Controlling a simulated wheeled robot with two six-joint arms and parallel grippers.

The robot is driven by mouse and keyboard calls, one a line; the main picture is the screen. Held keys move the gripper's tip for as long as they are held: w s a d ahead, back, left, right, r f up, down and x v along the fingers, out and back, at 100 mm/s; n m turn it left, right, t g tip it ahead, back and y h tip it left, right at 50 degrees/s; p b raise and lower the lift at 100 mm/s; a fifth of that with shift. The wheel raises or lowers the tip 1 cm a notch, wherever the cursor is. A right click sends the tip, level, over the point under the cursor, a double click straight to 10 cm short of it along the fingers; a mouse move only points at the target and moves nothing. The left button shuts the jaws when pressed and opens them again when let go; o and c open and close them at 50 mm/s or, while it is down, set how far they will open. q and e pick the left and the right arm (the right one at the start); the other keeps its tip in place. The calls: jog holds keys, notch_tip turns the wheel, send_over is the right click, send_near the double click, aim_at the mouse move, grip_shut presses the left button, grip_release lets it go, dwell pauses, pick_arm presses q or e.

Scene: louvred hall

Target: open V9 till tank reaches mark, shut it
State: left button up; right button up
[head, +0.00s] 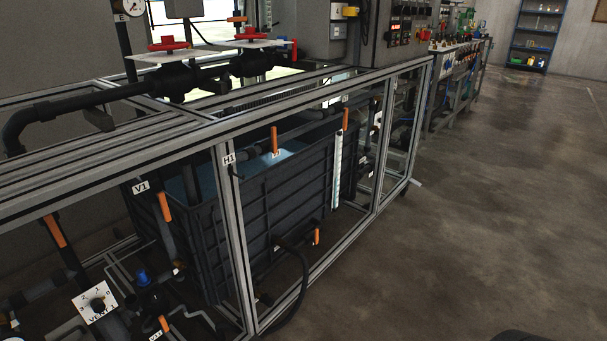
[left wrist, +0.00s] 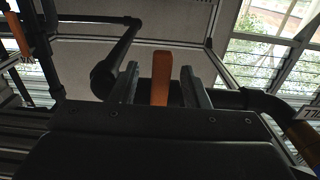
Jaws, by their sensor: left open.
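In the left wrist view my left gripper (left wrist: 160,75) is open, with one finger on either side of an upright orange lever (left wrist: 160,88). Gaps show between the lever and both fingers. The lever's lower end and valve body are hidden behind the gripper. No V9 label is readable, so I cannot tell whether this lever is V9. In the head view the dark ribbed tank (head: 285,200) stands inside a metal frame, with bluish liquid (head: 207,178) in it. A white level strip (head: 337,170) is on its front; its mark is too small to read. Neither gripper shows in the head view.
The aluminium frame (head: 235,240) encloses the tank. Several orange levers show, one by the V1 label (head: 141,187). A VENT dial (head: 97,303) is at lower left. Red handwheels (head: 168,44) sit above. A black hose (head: 300,285) hangs in front. The floor (head: 490,210) at right is clear.

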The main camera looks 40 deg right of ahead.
pick_arm(q)
jog(key=p+v, duration=0.2)
jog(key=v, duration=0.5)
jog(key=shift+s, duration=0.15)
jog(key=p+v, duration=0.2)
jog(key=v, duration=1.5)
jog(key=shift+d, duration=0.2)
dwell(0.3)
